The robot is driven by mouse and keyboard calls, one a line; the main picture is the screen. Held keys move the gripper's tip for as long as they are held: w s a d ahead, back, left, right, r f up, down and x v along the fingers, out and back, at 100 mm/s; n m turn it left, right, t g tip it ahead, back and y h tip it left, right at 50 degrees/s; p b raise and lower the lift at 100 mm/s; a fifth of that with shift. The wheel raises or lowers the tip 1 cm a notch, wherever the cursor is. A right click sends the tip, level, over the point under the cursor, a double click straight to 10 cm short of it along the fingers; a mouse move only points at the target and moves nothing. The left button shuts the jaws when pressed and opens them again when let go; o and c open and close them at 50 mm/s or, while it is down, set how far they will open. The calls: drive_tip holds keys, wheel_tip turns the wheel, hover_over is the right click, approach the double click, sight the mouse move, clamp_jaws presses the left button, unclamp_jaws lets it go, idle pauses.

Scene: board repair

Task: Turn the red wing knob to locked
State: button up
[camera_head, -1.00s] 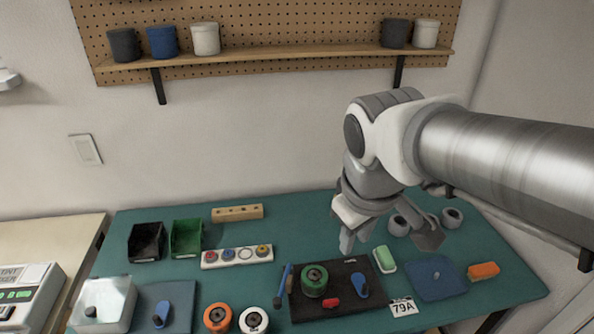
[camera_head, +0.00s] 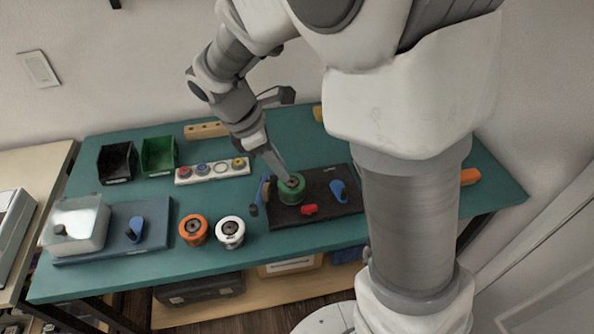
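The red wing knob (camera_head: 309,210) is small and sits at the front of the black board (camera_head: 323,183). A green round part (camera_head: 291,188) is just behind and left of it, and a blue knob (camera_head: 339,191) is to its right. My gripper (camera_head: 283,135) is above and behind the board, apart from the red knob. Its two fingers look spread, with one finger pointing down toward the green part. I see nothing between them. Any lock marks by the red knob are too small to read.
A blue-handled tool (camera_head: 263,190) is at the board's left edge. Orange (camera_head: 194,230) and white (camera_head: 230,232) round parts stand left of the board. A blue plate (camera_head: 160,214) with a clear box (camera_head: 76,222) lies further left.

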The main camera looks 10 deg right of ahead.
sight(309, 206)
drive_tip(key=b+x, duration=0.4)
drive_tip(key=x, duration=1.2)
drive_tip(key=shift+f, duration=0.1)
clamp_jaws()
